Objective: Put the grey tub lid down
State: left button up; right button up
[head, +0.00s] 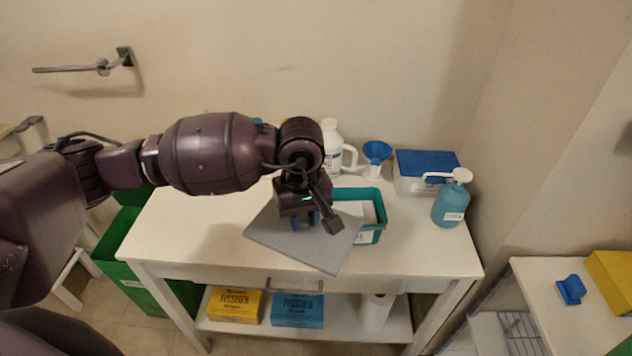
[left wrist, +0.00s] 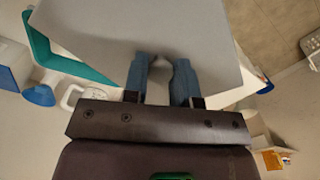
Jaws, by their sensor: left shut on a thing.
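The grey tub lid (head: 300,245) is a flat grey sheet held over the front middle of the white table. In the left wrist view the grey lid (left wrist: 150,25) fills the space beyond the fingers. My left gripper (head: 306,222) is shut on the lid, with its blue fingers (left wrist: 163,82) at a raised grip that is mostly hidden. The teal tub (head: 375,222) stands on the table just behind and right of the lid, which hides part of it. I cannot tell whether the lid touches the table. My right gripper is not in view.
A white bottle (head: 331,145), a blue funnel (head: 376,152), a blue-lidded box (head: 425,170) and a teal pump bottle (head: 451,203) stand along the back and right. A green bin (head: 150,275) stands left of the table. The tabletop's left part (head: 185,230) is clear.

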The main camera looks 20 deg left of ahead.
pick_arm(q)
jog(key=s+a+f+m, duration=0.1)
jog(key=f+m, duration=0.2)
jog(key=f, duration=0.4)
jog(key=s+a+f+m, duration=0.2)
jog(key=f+m, duration=0.2)
jog(key=f, duration=0.3)
jog(key=shift+s+a+m, duration=0.2)
jog(key=shift+a+m, duration=0.05)
jog(key=shift+m, duration=0.05)
